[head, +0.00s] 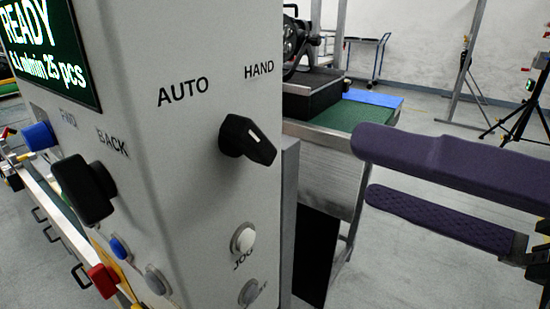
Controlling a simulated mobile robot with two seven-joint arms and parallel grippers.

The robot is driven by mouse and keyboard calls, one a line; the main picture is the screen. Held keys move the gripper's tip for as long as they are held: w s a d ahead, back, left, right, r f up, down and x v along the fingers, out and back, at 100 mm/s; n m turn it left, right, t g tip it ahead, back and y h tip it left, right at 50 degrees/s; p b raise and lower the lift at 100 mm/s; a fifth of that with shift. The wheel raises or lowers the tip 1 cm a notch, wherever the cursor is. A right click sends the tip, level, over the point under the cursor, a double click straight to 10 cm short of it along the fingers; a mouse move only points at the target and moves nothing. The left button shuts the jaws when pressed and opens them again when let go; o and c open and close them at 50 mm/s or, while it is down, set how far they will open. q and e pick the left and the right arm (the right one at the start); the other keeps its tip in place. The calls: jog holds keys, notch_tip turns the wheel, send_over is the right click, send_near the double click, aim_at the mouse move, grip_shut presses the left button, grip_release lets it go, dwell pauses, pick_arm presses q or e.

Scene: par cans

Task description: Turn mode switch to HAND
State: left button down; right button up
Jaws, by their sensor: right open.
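The mode switch (247,139) is a black rotary knob with a short white mark, on the front of a light grey control panel (205,185). AUTO is printed above it to the left and HAND above it to the right. I cannot tell for certain which label the mark faces. My right gripper (366,167) comes in from the right edge with two purple padded fingers, one above the other. It is open and empty, apart from the knob and to its right. My left gripper is not in view.
A green READY display (40,45) is at upper left. A black knob (85,187) sits by the BACK label. A white JOG button (243,239) is below the switch. A green conveyor (352,115) stands behind the panel. The space between panel and gripper looks clear.

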aim_at(263, 146)
jog(key=p+x, duration=0.4)
jog(key=x, duration=0.5)
jog(key=shift+s+a, duration=0.15)
jog(key=shift+s, duration=0.05)
jog(key=shift+w+a+f, duration=0.1)
jog(key=shift+w+a, duration=0.2)
jog(key=shift+a, duration=0.1)
jog(key=c, duration=1.4)
